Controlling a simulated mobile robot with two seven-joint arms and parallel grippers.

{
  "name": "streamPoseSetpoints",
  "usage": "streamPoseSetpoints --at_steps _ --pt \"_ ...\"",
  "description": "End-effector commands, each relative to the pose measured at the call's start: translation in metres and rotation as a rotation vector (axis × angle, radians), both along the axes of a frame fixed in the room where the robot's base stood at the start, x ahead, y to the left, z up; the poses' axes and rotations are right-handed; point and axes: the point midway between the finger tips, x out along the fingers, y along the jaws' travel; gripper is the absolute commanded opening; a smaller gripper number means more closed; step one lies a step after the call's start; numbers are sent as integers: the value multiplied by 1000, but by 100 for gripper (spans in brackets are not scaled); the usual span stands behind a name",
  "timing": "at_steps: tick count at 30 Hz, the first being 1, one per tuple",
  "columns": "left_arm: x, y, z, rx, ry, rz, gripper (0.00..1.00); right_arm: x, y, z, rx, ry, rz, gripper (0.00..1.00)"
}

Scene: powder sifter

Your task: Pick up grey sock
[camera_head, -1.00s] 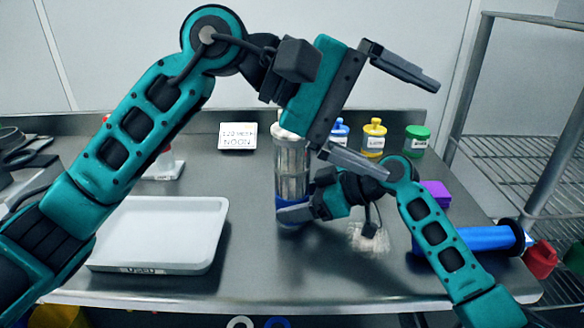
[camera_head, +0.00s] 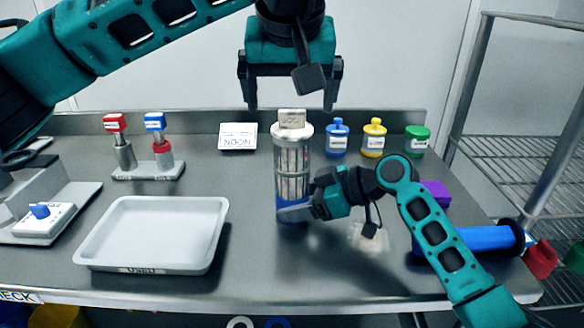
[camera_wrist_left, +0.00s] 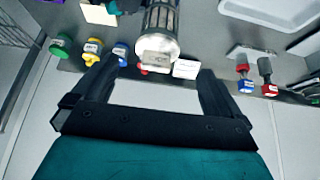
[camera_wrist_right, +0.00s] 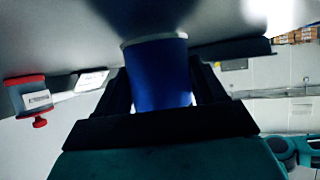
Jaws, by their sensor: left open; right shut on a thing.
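A clear, ribbed cylinder (camera_head: 291,172) with a blue base (camera_head: 290,212) stands upright on the table. A small pale block with a label (camera_head: 291,118) is on its white top. I see pale grey material inside its bars, but cannot tell whether it is the grey sock; no loose sock shows. My right gripper (camera_head: 298,211) is shut on the blue base, which also fills the right wrist view (camera_wrist_right: 158,75). My left gripper (camera_head: 290,108) is open and empty, pointing down, its fingers either side of the block in the picture. The cylinder top also shows in the left wrist view (camera_wrist_left: 160,45).
A grey-white tray (camera_head: 88,236) lies at left, with a stand of red and blue tools (camera_head: 148,172) behind it. Blue, yellow and green bottles (camera_head: 373,138) stand at back right. A clear packet (camera_head: 368,237) and a blue tube (camera_head: 482,239) lie at right. A wire shelf (camera_head: 535,170) borders the table.

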Motion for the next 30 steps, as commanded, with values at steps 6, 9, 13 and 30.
streamPoseSetpoints --at_steps 6,9,13,30 --pt "15 0 -25 -3 1 -1 100 0 0 -1 -1 1 0 53" --pt "18 -1 -30 -3 2 -2 100 0 0 -1 -1 1 0 53" --pt "30 -2 -41 -3 5 -1 100 0 0 -1 -1 1 0 53" --pt "52 -2 -68 -3 0 -2 96 0 0 -1 -1 1 0 53"
